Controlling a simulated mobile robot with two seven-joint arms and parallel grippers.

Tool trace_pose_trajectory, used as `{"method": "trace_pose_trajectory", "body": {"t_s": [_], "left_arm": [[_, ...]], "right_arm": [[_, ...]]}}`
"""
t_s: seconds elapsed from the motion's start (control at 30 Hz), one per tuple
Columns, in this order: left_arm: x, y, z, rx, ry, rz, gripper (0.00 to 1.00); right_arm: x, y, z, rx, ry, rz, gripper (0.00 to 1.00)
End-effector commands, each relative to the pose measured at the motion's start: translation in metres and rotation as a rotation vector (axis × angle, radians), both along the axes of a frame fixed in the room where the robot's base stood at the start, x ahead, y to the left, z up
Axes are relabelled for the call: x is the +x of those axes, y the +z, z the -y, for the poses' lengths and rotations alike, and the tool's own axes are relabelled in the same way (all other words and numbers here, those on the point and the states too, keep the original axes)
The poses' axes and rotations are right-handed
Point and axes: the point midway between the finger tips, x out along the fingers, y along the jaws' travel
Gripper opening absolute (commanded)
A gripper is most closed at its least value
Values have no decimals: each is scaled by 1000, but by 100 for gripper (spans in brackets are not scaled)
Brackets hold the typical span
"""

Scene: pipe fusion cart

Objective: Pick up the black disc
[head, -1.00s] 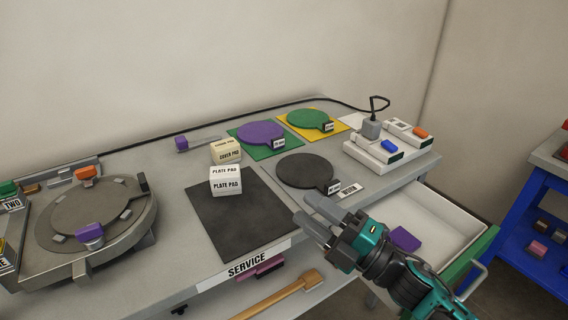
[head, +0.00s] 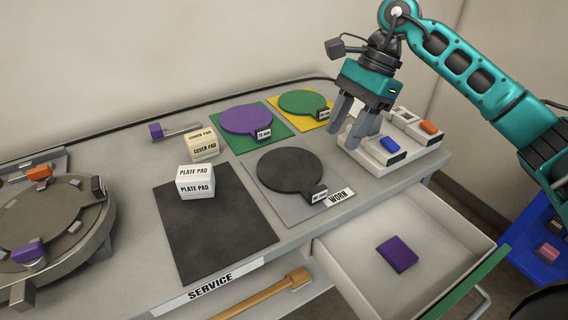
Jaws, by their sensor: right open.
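The black disc (head: 290,170) lies flat on a grey square mat (head: 262,197) labelled WORK, on the grey bench top. It has a short tab with a small white label at its lower right. My right gripper (head: 343,138) is open and points down, to the right of and above the disc, apart from it. Its fingers overlap the left part of the white charger-like unit in the picture. Nothing shows between the fingers. My left gripper is not in view.
A purple disc (head: 246,119) and a green disc (head: 302,102) lie behind. A white unit (head: 412,142) stands right. A round machine (head: 45,225) stands left.

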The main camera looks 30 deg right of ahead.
Motion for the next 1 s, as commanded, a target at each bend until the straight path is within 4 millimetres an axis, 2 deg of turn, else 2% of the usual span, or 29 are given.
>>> {"method": "trace_pose_trajectory", "body": {"t_s": [0.13, 0.4, 0.67, 0.9, 1.0], "left_arm": [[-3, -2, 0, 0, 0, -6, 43], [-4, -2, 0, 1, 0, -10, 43], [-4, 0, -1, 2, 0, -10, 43], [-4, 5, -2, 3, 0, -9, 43], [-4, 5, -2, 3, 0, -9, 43]], "right_arm": [[-2, -11, 1, -23, 6, -2, 46], [-3, -56, -19, -18, 6, -2, 46], [-5, -75, -28, -18, 5, -2, 46], [-9, -108, -42, -15, 4, -4, 46], [-9, -115, -45, -17, 3, -1, 46]]}}
